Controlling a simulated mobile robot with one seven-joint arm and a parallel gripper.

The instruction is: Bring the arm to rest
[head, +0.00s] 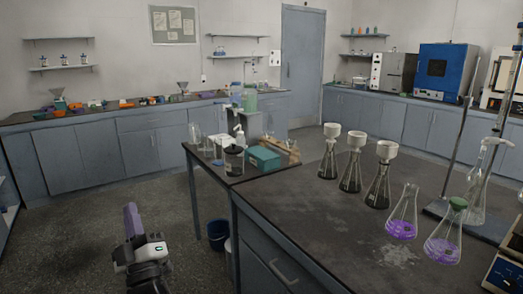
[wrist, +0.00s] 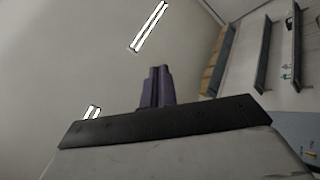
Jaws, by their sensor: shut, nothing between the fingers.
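My gripper is shut and empty. In the wrist view its two purple fingers (wrist: 156,87) stand side by side with no gap, pointing up toward the ceiling. In the head view my arm's end shows at the lower left, with the purple gripper (head: 132,216) raised above the white and black wrist. It is over the open floor, left of the benches, and touches nothing that I can see. The rest of my arm is cut off by the bottom edge.
A dark bench (head: 330,232) with several flasks and funnels is at right. A smaller table (head: 205,168) with glassware and a teal box (head: 264,159) stands behind it. A blue bin (head: 218,233) is beneath. The floor (head: 85,225) at left is clear.

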